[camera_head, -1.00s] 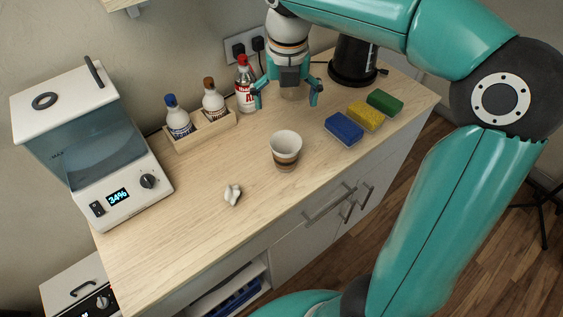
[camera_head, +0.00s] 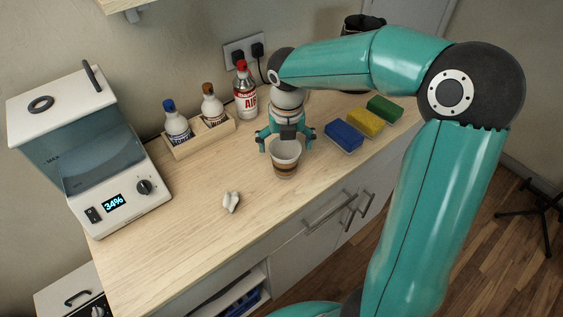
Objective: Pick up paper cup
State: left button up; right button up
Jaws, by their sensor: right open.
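The paper cup (camera_head: 285,160) stands upright on the wooden counter, white with a brown band low on its side. My right gripper (camera_head: 285,146) is open, just behind and above the cup, with one teal finger to the left of the rim and one to the right. The gripper's body covers the far part of the cup's rim. I cannot tell whether a finger touches the cup. My left gripper is not in view.
Blue (camera_head: 344,136), yellow (camera_head: 365,122) and green (camera_head: 385,109) sponges lie right of the cup. A crumpled white piece (camera_head: 231,202) lies front left. Behind are a bottle tray (camera_head: 206,139) and a red-capped bottle (camera_head: 246,92). A machine (camera_head: 125,200) stands left.

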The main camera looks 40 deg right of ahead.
aim_at(285, 154)
jog(key=f, duration=0.4)
jog(key=shift+w+d+f, duration=0.1)
jog(key=shift+w+d, duration=0.1)
jog(key=shift+w, duration=0.1)
jog(key=shift+c, duration=0.3)
jog(key=c, duration=0.7)
